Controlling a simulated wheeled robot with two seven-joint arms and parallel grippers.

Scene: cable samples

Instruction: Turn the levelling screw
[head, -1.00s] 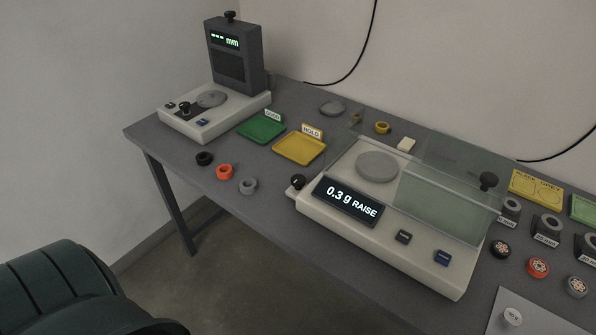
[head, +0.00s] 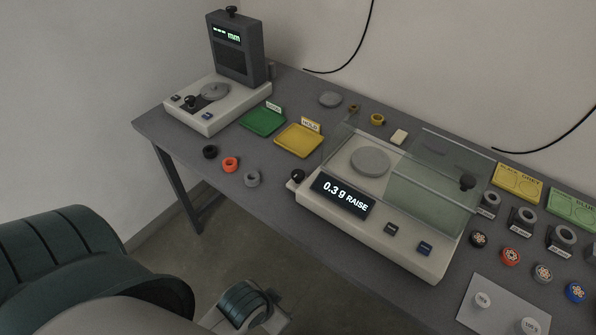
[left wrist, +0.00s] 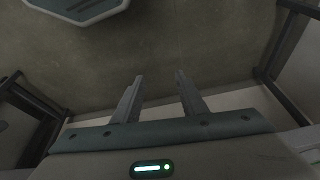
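The balance (head: 412,262) stands on the grey table with its display (head: 343,195) reading "0.3 g RAISE". A black knob (head: 297,176), which looks like the levelling screw, is at its left front corner. My right gripper is not in view.
A gauge (head: 238,50) stands at the back left. Green (head: 262,122) and yellow (head: 298,140) trays lie between it and the balance. Loose rings, including a red one (head: 231,165), lie near the front edge. Labelled holders and samples fill the right side.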

